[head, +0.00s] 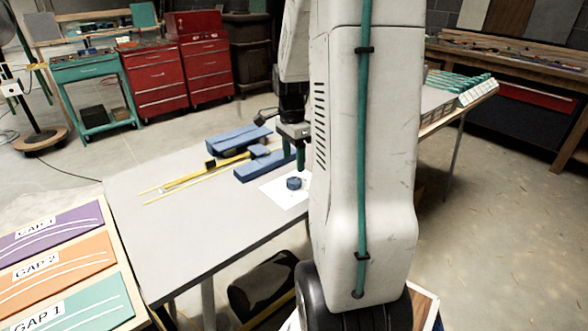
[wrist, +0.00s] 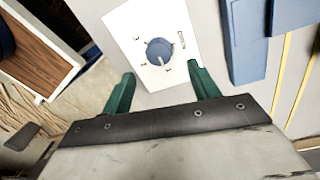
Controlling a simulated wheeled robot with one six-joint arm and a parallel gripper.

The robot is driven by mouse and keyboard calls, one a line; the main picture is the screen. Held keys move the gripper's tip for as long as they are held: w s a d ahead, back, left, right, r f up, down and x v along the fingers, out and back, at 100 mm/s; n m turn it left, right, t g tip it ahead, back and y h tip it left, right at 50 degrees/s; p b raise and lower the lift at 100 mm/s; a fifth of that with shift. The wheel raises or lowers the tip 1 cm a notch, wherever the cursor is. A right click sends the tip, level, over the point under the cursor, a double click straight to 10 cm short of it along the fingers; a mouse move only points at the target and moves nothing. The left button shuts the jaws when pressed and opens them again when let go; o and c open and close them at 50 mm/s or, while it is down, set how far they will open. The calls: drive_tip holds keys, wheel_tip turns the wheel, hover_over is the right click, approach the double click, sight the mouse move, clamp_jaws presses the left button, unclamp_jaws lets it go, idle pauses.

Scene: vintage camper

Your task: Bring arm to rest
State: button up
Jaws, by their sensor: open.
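My gripper (wrist: 163,80) is open and empty, with its two green fingers spread apart in the wrist view. A round blue knob (wrist: 159,51) on a white marked plate (wrist: 146,79) lies ahead of the fingertips, with no contact visible. In the head view my gripper (head: 294,160) points down over the grey table (head: 190,222), just above and behind the knob (head: 294,183) on its white plate (head: 278,195). My large white arm link stands in front and hides part of the table to the right.
Blue blocks (head: 238,143) and yellow strips (head: 190,180) lie on the table left of my gripper; a blue block (wrist: 246,40) also shows in the wrist view. Coloured gap panels (head: 65,262) are at the lower left. Red tool cabinets (head: 152,81) stand behind, across open floor.

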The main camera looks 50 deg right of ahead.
drive_tip(key=shift+r, duration=0.7)
drive_tip(key=shift+n, duration=0.5)
drive_tip(key=s+a+r+n, duration=0.3)
drive_tip(key=a+n, duration=0.4)
drive_tip(key=a, duration=0.3)
drive_tip(key=s+a+r+n+t, duration=0.1)
drive_tip(key=s+a+r+n, duration=0.3)
drive_tip(key=a, duration=0.6)
drive_tip(key=s+a+r+n+t, duration=0.1)
drive_tip(key=s+a+r+n, duration=0.2)
drive_tip(key=s+a+n, duration=0.3)
drive_tip(key=a+n, duration=0.4)
drive_tip(key=n, duration=0.1)
drive_tip(key=shift+s+a+r, duration=0.15)
drive_tip(key=shift+a+r, duration=0.05)
drive_tip(key=shift+a, duration=0.15)
drive_tip(key=shift+c, duration=0.2)
